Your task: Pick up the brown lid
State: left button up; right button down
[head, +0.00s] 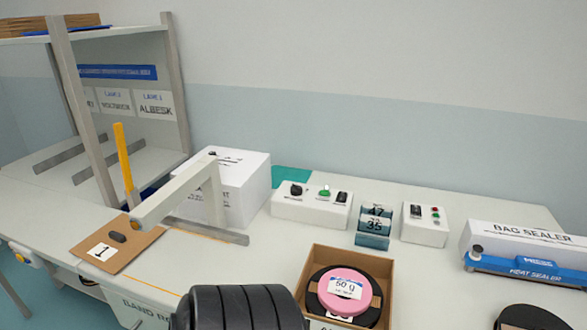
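The brown lid (139,243) is a flat brown panel with a small dark knob on top and a white label reading 1. It lies on the white worktop at the left, close to the front edge. A pale beam passes over its right corner and hides part of it. Neither gripper can be made out in the head view, and nothing is seen touching the lid.
An orange upright bar (123,158) stands behind the lid. A white box (245,180) stands to the right. An open cardboard box (385,270) holds a black reel with a pink disc. A dark ribbed cylinder (240,307) fills the bottom middle. A blue heat sealer (525,268) stands right.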

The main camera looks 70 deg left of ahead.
aim_at(110, 248)
jog(key=u, duration=3.55)
jog(key=z, duration=1.7)
jog(key=u, duration=1.7)
jog(key=i+j, duration=0.35)
jog(key=j, duration=0.3)
jog(key=i+j+z, duration=0.1)
jog(key=i+j, duration=0.1)
jog(key=j, duration=0.1)
